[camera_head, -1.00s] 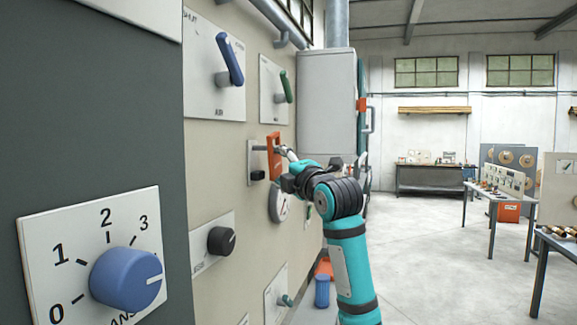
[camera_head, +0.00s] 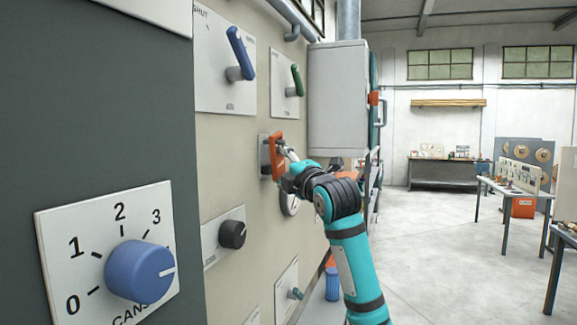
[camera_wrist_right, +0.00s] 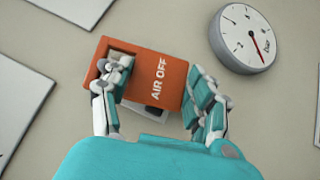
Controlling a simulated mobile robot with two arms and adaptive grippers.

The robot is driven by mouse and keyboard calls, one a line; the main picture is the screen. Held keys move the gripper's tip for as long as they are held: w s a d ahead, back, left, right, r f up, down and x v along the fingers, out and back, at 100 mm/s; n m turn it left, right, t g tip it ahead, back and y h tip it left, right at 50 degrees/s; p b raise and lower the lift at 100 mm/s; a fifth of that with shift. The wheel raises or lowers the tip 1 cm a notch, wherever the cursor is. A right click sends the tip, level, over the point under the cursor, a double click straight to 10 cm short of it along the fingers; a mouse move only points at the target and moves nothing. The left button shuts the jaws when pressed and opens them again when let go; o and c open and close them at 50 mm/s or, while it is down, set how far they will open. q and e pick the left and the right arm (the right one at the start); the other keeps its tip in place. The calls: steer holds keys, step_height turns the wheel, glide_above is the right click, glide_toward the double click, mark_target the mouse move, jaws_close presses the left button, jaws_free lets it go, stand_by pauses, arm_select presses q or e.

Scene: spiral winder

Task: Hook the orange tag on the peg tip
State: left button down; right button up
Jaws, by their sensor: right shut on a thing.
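The orange tag (camera_head: 277,157) is upright in front of a small plate (camera_head: 264,155) on the beige panel. In the right wrist view the tag (camera_wrist_right: 152,83) reads "AIR OFF" and has a rectangular opening at its left end. My right gripper (camera_head: 285,152) is shut on the tag; in the right wrist view one finger of the gripper (camera_wrist_right: 155,92) lies at that opening and the other along the tag's right edge. The peg tip is hidden, and I cannot tell whether the tag hangs on it. My left gripper is not in view.
A blue lever (camera_head: 237,54) and a green lever (camera_head: 297,79) stick out above the tag. A black knob (camera_head: 232,234) and a large blue knob (camera_head: 140,271) sit lower. A round gauge (camera_wrist_right: 243,39) is beside the tag.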

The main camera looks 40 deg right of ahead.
steer(key=shift+w+a+r, duration=0.1)
steer(key=o, duration=1.4)
steer(key=shift+w+a, duration=0.1)
steer(key=shift+w, duration=0.15)
steer(key=shift+o, duration=0.2)
steer(key=shift+w, duration=0.1)
steer(key=shift+s, duration=0.4)
steer(key=v, duration=1.1)
